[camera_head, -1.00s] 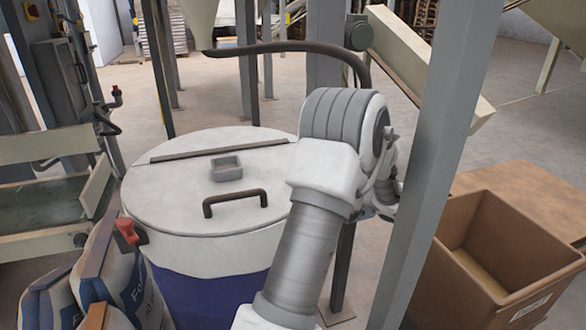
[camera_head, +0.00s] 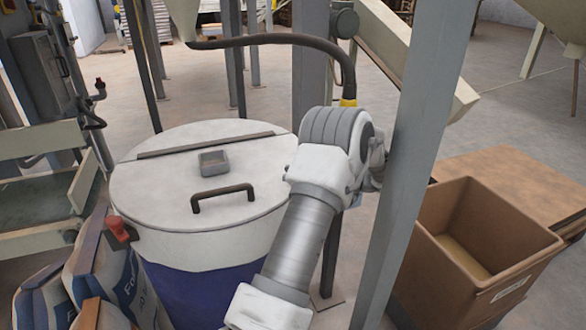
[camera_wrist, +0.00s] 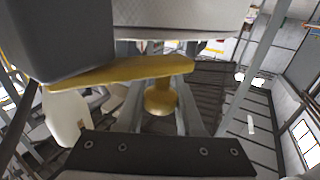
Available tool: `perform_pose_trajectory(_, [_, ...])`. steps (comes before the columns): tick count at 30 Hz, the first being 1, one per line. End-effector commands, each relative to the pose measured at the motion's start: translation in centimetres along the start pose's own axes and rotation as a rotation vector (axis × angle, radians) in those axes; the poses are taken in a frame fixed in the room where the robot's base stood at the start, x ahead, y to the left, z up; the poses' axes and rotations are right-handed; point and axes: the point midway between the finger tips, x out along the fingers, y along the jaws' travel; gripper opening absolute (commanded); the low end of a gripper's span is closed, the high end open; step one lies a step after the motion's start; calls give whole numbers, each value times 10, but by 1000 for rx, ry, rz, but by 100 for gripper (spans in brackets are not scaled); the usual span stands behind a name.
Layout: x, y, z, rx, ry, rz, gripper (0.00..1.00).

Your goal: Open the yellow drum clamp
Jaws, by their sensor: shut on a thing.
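In the wrist view a flat yellow lever (camera_wrist: 130,72) crosses from the left to the middle, and a rounded yellow part (camera_wrist: 160,100) sits just below it. I take these for the drum clamp, though which part is which is unclear. My gripper (camera_wrist: 158,58) has its two grey fingers on either side of the yellow and is shut on it. The exact contact is hidden. In the head view the white-lidded drum (camera_head: 150,205) stands left of my arm. My gripper is hidden there behind my arm.
A grey post (camera_head: 425,120) stands close right of my arm, with an open brown box (camera_head: 485,235) beyond it. A dark hose (camera_head: 270,40) with a yellow end (camera_head: 348,102) arches behind my arm. Filled sacks (camera_head: 100,270) lean at the drum's left.

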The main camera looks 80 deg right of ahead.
Motion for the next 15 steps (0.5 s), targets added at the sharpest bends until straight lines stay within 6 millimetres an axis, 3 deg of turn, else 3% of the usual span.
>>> perform_pose_trajectory(15, [-4, -2, 0, 0, -1, -38, 0])
